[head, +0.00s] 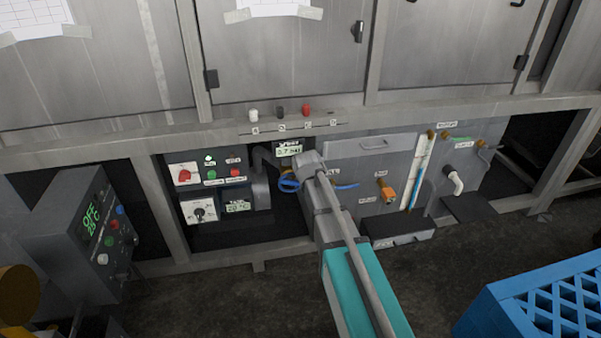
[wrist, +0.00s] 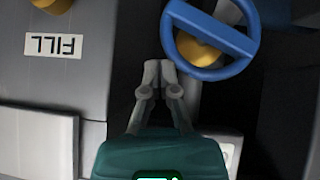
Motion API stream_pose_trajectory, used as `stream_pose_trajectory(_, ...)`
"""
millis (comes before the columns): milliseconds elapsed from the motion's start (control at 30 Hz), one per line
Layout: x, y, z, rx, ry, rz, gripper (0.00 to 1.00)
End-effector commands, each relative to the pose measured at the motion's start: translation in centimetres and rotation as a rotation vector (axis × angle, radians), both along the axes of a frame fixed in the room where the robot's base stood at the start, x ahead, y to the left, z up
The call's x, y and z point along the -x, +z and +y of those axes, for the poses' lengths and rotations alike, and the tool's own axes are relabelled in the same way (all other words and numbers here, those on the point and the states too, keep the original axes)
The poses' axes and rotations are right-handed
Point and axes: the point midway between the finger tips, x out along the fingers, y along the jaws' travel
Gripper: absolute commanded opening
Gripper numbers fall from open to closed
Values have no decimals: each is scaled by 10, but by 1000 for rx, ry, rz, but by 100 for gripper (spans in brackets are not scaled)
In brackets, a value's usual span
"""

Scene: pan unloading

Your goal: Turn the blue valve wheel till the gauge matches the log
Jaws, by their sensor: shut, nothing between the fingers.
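The blue valve wheel (wrist: 211,73) is at the upper right of the wrist view, a ring with one crossbar and a yellow part behind it. My gripper (wrist: 159,68) is shut and empty, its fingertips just left of and below the wheel's rim; I cannot tell whether they touch. In the head view only part of the wheel (head: 287,186) shows, left of my arm, and my fingers are hidden. The gauge (head: 289,148) is a small lit display above the wheel, reading about 0.7, partly blurred. A log is not clearly identifiable; taped papers (head: 273,8) hang above, unreadable.
A FILL label (wrist: 54,46) is on the panel left of my gripper. An orange valve (head: 386,190) and pipes sit right of my arm. A control box (head: 85,235) stands at left and a blue crate (head: 530,305) at lower right. Dark floor lies between.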

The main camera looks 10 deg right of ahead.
Motion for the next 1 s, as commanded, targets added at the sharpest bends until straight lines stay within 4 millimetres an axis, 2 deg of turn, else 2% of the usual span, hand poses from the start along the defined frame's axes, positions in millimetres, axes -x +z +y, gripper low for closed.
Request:
stream_pose_trajectory(100, 2, 15, -5, 1, 0, 0, 0)
stream_pose_trajectory(600, 48, 56, -25, 0, 0, 0, 0)
stream_pose_trajectory(1000, 68, 73, -35, 0, 0, 0, 0)
